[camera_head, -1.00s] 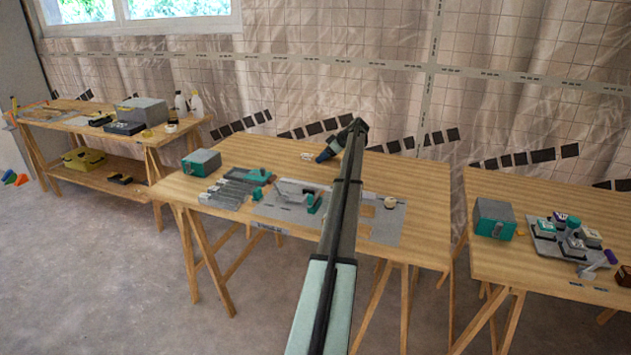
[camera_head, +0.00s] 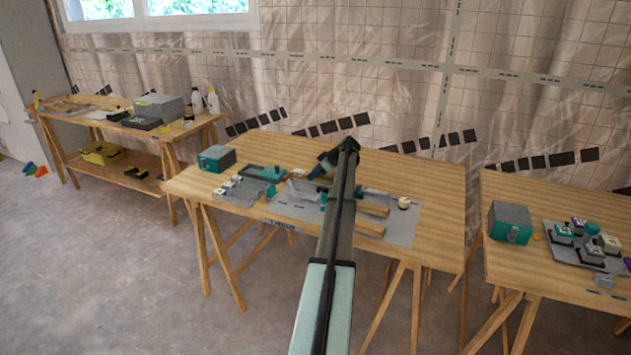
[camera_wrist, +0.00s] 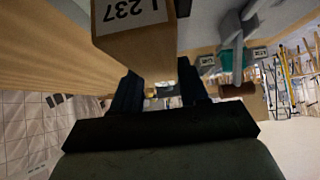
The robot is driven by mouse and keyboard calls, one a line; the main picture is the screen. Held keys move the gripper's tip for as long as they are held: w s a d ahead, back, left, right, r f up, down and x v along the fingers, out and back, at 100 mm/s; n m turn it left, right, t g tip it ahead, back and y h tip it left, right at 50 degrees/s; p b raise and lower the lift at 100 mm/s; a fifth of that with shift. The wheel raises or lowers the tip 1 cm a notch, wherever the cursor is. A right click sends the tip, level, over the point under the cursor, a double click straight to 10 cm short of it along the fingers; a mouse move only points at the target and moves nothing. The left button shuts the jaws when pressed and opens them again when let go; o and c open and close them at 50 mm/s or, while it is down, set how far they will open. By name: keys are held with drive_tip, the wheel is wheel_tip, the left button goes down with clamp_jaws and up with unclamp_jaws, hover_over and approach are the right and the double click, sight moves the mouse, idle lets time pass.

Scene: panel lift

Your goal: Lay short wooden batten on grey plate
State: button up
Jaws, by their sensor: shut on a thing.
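In the head view my gripper is mostly hidden by my own arm, around the middle table. The grey plate (camera_head: 400,232) lies on that table, right of and behind my arm. Two wooden pieces (camera_head: 371,208) (camera_head: 369,229) show at the plate beside my arm; their left ends are hidden. I cannot tell which is the held batten, or whether it touches the plate.
A small round pale item (camera_head: 404,202) stands at the plate's right side. Left of my arm are teal-and-grey fixtures (camera_head: 262,175) and a teal box (camera_head: 216,158). The table's right part (camera_head: 440,205) is bare. Another table with a teal box (camera_head: 510,222) stands right.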

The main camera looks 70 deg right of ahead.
sight(315, 180)
drive_tip(key=shift+f, duration=1.65)
drive_tip(key=shift+f, duration=0.15)
drive_tip(key=o, duration=1.2)
drive_tip(key=v, duration=1.2)
